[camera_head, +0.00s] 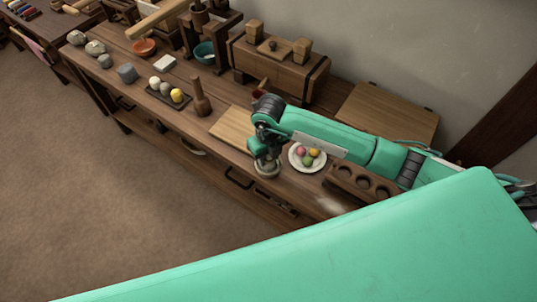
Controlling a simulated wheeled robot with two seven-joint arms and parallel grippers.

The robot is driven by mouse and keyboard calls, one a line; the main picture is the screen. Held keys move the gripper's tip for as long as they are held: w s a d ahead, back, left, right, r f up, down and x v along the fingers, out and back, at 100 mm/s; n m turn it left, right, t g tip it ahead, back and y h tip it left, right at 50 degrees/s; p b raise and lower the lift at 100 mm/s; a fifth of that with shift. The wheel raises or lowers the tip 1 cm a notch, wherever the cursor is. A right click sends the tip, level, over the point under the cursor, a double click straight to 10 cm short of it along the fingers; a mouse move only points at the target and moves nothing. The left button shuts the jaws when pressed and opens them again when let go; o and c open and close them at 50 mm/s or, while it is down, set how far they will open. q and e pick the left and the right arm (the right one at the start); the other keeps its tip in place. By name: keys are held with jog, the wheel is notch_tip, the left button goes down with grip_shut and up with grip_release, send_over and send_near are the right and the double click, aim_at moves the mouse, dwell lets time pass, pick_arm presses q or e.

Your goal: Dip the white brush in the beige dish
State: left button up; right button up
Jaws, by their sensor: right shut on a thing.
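My right gripper (264,153) points down at the front edge of the wooden bench, just above a small round beige dish (268,171). It is shut on what seems to be the white brush, which is mostly hidden by the fingers. I cannot tell whether the brush touches the inside of the dish. The gripper covers the back part of the dish. My left gripper is not in view.
A white plate (296,161) with coloured balls lies close to the right of the gripper. A wooden block with round hollows (349,181) is further right. A board (231,134), a wooden pestle (200,99) and a dark tray (154,94) lie left.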

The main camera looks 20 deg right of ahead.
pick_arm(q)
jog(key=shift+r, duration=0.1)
